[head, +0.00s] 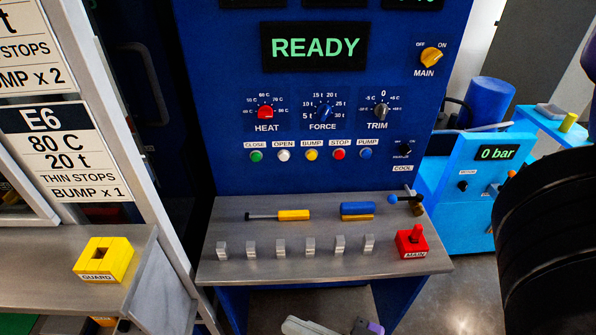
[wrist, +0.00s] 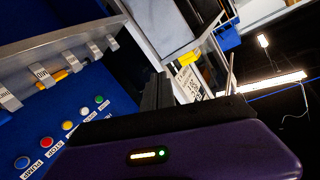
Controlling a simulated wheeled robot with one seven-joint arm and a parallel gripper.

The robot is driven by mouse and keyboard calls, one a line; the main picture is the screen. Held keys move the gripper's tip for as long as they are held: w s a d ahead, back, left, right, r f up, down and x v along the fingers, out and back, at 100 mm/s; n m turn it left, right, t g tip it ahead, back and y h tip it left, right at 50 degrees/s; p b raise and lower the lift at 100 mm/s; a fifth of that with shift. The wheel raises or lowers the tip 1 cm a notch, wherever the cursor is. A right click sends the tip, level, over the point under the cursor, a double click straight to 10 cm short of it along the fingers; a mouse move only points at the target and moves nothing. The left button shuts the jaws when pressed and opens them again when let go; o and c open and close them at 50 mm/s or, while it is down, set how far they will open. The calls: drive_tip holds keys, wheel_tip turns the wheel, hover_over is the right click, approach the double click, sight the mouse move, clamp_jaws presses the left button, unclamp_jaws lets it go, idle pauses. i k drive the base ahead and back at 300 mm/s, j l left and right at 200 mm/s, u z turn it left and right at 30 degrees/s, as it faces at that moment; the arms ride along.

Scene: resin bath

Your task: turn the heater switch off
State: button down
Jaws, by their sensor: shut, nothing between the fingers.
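No switch labelled "heater" is readable. A red HEAT knob (head: 265,113) with a temperature scale sits at the left of the blue control panel (head: 230,55) in the head view. The orange MAIN knob (head: 431,57), marked OFF and ON, is at the panel's upper right. Its pointer leans toward ON. My gripper (wrist: 157,92) is dark and shut, with nothing held, in the wrist view. A purple part at the head view's bottom edge may belong to it. The button row also shows in the wrist view. The gripper appears apart from the panel controls.
A metal shelf (head: 235,211) below the panel carries several grey levers, a yellow-handled tool (head: 292,215), a blue block (head: 357,209) and a red MAIN block (head: 411,241). A yellow GUARD block (head: 104,258) sits left. A blue unit (head: 470,150) reading 0 bar stands right.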

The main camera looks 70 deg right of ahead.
sight(404, 149)
drive_tip(key=z, duration=1.6)
